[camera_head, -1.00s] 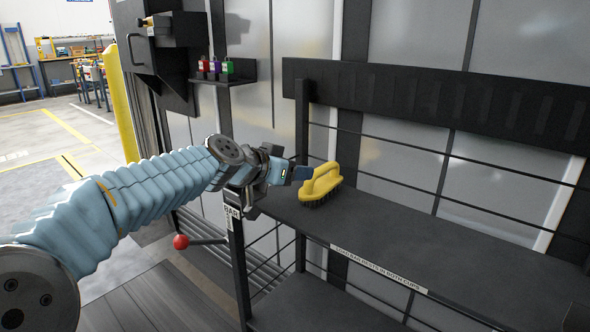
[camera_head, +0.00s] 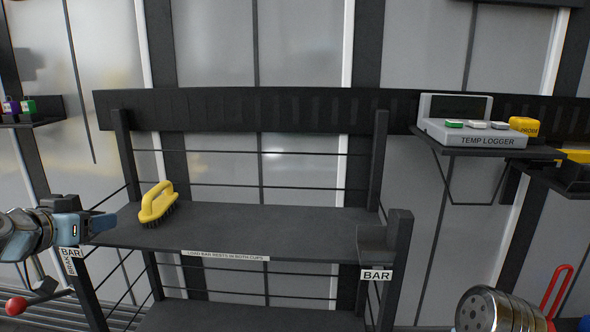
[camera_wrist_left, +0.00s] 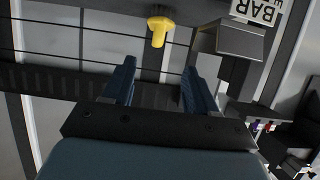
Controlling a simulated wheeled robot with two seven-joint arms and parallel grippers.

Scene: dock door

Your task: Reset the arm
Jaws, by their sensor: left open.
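My left gripper (camera_head: 92,226) is at the left edge of the head view, beside the front left corner of the black shelf (camera_head: 300,222). In the left wrist view its two blue fingers (camera_wrist_left: 155,85) stand wide apart with nothing between them. A yellow brush (camera_head: 156,203) with dark bristles rests on the shelf's left part, just right of the gripper and apart from it. The brush also shows beyond the fingers in the left wrist view (camera_wrist_left: 159,30). Most of my left arm is outside the head view. My right gripper does not show.
A temp logger (camera_head: 480,133) and a yellow probe (camera_head: 524,125) sit on a small right-hand bracket. BAR labels (camera_head: 376,275) mark both shelf ends. Small bottles (camera_head: 20,106) stand at far left. A red-ended lever (camera_head: 16,306) is below my gripper. The shelf's middle is bare.

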